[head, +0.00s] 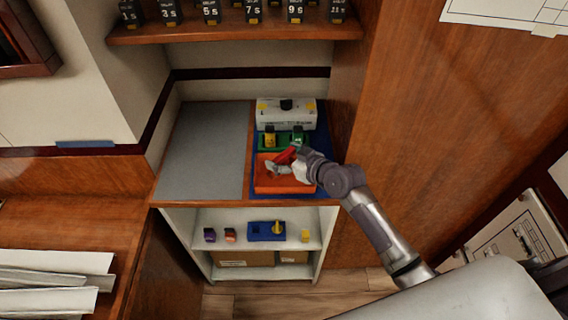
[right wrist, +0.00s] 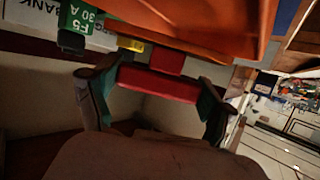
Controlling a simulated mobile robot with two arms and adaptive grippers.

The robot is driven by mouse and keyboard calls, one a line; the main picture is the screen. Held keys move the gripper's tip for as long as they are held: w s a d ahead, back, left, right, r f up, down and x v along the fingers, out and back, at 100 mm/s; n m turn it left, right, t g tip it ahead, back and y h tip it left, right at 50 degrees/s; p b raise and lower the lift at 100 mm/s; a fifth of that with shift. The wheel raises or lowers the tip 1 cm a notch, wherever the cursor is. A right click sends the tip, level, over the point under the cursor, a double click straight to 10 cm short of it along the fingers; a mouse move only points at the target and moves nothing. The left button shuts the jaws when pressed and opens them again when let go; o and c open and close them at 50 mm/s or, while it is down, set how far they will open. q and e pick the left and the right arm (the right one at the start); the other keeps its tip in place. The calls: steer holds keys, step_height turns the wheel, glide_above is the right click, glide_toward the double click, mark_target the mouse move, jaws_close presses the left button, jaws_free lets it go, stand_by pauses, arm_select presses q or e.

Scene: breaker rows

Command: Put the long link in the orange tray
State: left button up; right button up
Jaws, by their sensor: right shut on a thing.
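The orange tray (head: 284,187) stands on the blue mat at the right of the counter. My right gripper (head: 283,160) is over the far part of the tray. It is shut on a red long link (head: 286,156). In the right wrist view the red link (right wrist: 160,84) lies across between the two fingers, and the orange tray (right wrist: 205,32) is close by. The gripper and wrist hide part of the tray, and I cannot tell how high the link is above it. My left gripper is not in view.
A green holder (head: 282,140) with a yellow and a green block stands just behind the tray, and a white box (head: 286,115) behind that. A grey mat (head: 203,150) at left is clear.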

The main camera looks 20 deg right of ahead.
steer(key=shift+f, duration=1.85)
steer(key=shift+f, duration=0.1)
steer(key=o, duration=1.2)
steer(key=shift+c, duration=0.2)
steer(key=b+v, duration=0.1)
steer(key=v, duration=1)
steer(key=shift+s+d+r, duration=0.2)
steer(key=shift+s+r, duration=0.15)
steer(key=shift+s, duration=0.15)
